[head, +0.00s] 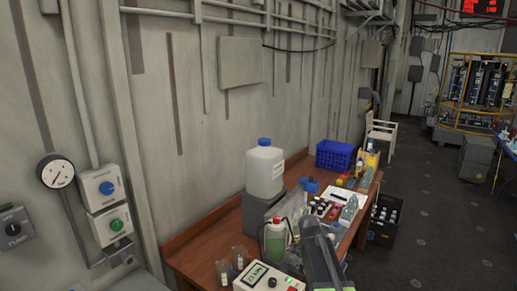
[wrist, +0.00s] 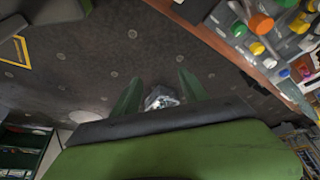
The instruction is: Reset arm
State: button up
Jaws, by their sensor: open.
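My gripper (wrist: 160,92) shows in the wrist view, with its two green fingers spread apart over the dark floor. A small shiny grey thing shows between the finger bases; I cannot tell what it is, and nothing is clearly held. Part of my arm (head: 320,262) rises at the bottom of the head view, in front of the wooden workbench (head: 205,232). The fingers cannot be made out in the head view.
The bench holds a white jug with a blue cap (head: 265,170), a green bottle (head: 275,240), a meter (head: 268,279) and a blue basket (head: 335,154). A black crate (head: 383,231) stands beside it. Open floor (head: 440,225) lies to the right.

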jog(key=s+a+f+n+y+b, duration=0.2)
jog(key=s+a+f+n+b, duration=0.1)
jog(key=s+n, duration=0.4)
jog(key=s+a+f+n+y+b, duration=0.2)
jog(key=s+a+f+n+b, duration=0.2)
jog(key=s+f+n, duration=0.2)
jog(key=shift+s+a+f+n+g+y+b, duration=0.2)
jog(key=shift+s+f+n+g+y+b, duration=0.15)
jog(key=shift+s+n, duration=1.05)
jog(key=shift+w, duration=0.15)
